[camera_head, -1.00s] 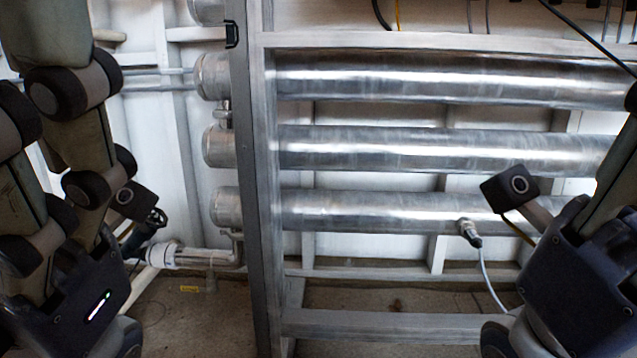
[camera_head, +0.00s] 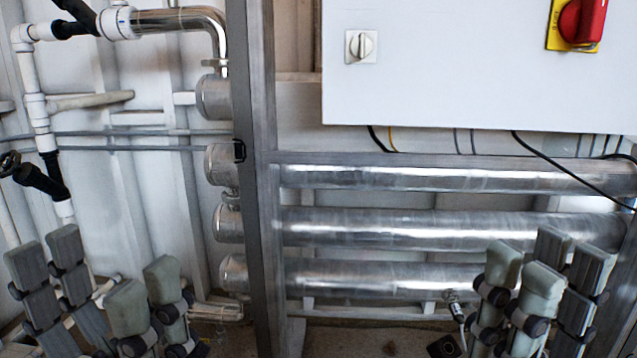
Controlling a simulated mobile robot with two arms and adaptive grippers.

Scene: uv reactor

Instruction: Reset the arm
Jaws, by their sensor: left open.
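In the head view my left gripper (camera_head: 98,280) is at the bottom left, with its fingers pointing up. Its dark ribbed pads and grey-green fingers stand apart with a clear gap, and it holds nothing. My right gripper (camera_head: 546,268) is at the bottom right, also pointing up. Its fingertips appear apart, with nothing seen between them, though the fingers partly overlap in the picture. The lower parts of both arms are out of the frame.
Three horizontal metal tubes (camera_head: 400,228) run behind a grey upright post (camera_head: 262,200). A white cabinet (camera_head: 460,85) with a red rotary switch (camera_head: 582,20) is above them. White pipes (camera_head: 40,115) run down the left wall. A cable plug (camera_head: 457,310) sits close to my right gripper.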

